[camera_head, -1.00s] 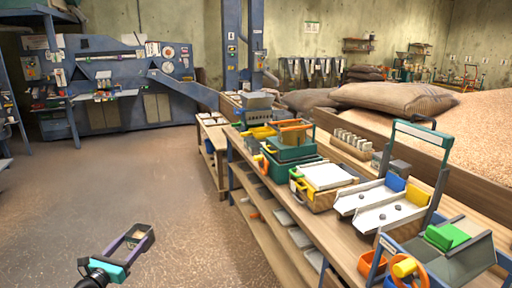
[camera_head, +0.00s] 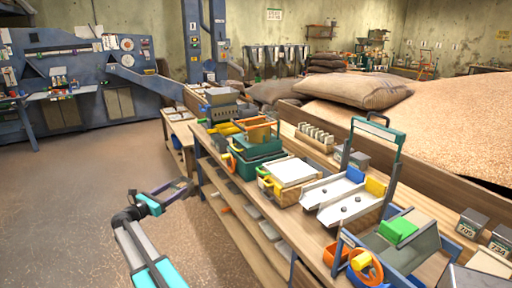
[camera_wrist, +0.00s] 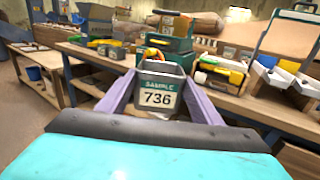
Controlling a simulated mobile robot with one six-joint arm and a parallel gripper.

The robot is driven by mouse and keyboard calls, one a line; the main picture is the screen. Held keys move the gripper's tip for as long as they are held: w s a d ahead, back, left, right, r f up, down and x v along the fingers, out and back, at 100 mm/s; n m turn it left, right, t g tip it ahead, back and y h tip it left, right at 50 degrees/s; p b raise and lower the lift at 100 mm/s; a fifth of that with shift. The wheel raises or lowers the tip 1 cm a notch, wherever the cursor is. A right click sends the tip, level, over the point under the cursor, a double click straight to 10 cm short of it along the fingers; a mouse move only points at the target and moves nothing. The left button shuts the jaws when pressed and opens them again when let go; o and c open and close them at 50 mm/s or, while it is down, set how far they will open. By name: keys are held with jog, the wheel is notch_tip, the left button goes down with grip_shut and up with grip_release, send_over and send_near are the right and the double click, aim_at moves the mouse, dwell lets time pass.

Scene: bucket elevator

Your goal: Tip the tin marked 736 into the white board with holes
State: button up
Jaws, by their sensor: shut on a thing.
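My gripper (camera_head: 180,188) is shut on a dark grey tin (camera_wrist: 160,84), in the air off the left side of the long bench. In the wrist view the tin sits between my two purple fingers, its label reading "SAMPLE 736" upright. What is inside it cannot be made out. A flat white board (camera_head: 294,171) lies on a wooden box with yellow handles on the bench, to the right of my gripper and apart from it. Its holes are too small to tell. It also appears in the wrist view (camera_wrist: 222,67).
The long wooden bench (camera_head: 242,212) holds green boxes (camera_head: 258,147), a double white tray (camera_head: 338,197) with a teal frame, and a hopper with a green block (camera_head: 398,231). Other marked tins (camera_head: 471,223) stand at right. The floor at left is clear.

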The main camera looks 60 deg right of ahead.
jog(key=s+d+r+m+g+y+p, duration=0.1)
jog(key=s+d+r+m+g+p, duration=0.1)
jog(key=s+d, duration=0.5)
jog(key=s+d+r+m+g+y+p, duration=0.1)
jog(key=s+d, duration=0.6)
jog(key=d, duration=1)
jog(key=s+d+r+m+g+y+p, duration=0.1)
jog(key=s+d+r+g, duration=0.4)
jog(key=d, duration=0.6)
jog(key=s+r+m+p, duration=0.1)
jog(key=s+p, duration=0.1)
jog(key=shift+d+m+p, duration=0.3)
jog(key=shift+d+p, duration=0.1)
jog(key=shift+r, duration=0.15)
